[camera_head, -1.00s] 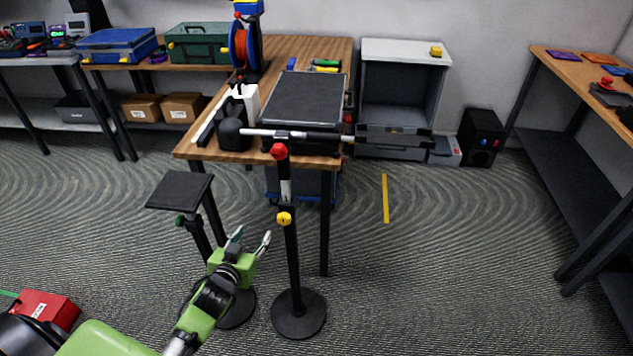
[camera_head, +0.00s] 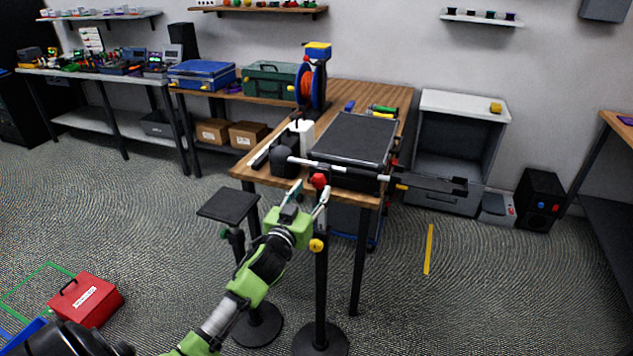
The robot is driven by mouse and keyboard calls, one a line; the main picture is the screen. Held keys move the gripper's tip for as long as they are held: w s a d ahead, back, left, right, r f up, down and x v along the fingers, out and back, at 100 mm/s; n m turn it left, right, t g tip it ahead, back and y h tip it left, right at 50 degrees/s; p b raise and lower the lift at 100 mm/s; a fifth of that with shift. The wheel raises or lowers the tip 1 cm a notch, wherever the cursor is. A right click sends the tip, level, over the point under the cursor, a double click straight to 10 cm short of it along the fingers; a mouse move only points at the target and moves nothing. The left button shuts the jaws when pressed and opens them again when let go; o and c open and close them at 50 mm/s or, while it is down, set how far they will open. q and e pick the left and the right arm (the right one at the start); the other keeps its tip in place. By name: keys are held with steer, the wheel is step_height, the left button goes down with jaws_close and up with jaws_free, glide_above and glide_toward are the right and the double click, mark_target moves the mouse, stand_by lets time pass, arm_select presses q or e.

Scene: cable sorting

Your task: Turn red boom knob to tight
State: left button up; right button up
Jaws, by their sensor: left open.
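The red boom knob (camera_head: 319,181) sits at the top of a black upright stand (camera_head: 321,285), where a light horizontal boom (camera_head: 335,167) crosses it. A yellow knob (camera_head: 317,245) is lower on the same stand. My green left gripper (camera_head: 311,190) is open, its fingertips up at the height of the red knob. One finger shows left of the knob and one to its right, overlapping the stand in the picture. I cannot tell whether they touch the knob. The knob's setting cannot be read. My right gripper is not in view.
A wooden table (camera_head: 345,190) with a black case (camera_head: 355,138) stands right behind the stand. A black stool-like stand (camera_head: 229,205) is to the left. A red box (camera_head: 87,299) lies on the floor at lower left. Floor to the right is open, with a yellow strip (camera_head: 428,249).

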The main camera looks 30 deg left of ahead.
mark_target(317, 183)
arm_select(q)
steer(key=shift+x, duration=2.1)
steer(key=shift+a+f, duration=0.1)
steer(key=c, duration=1.1)
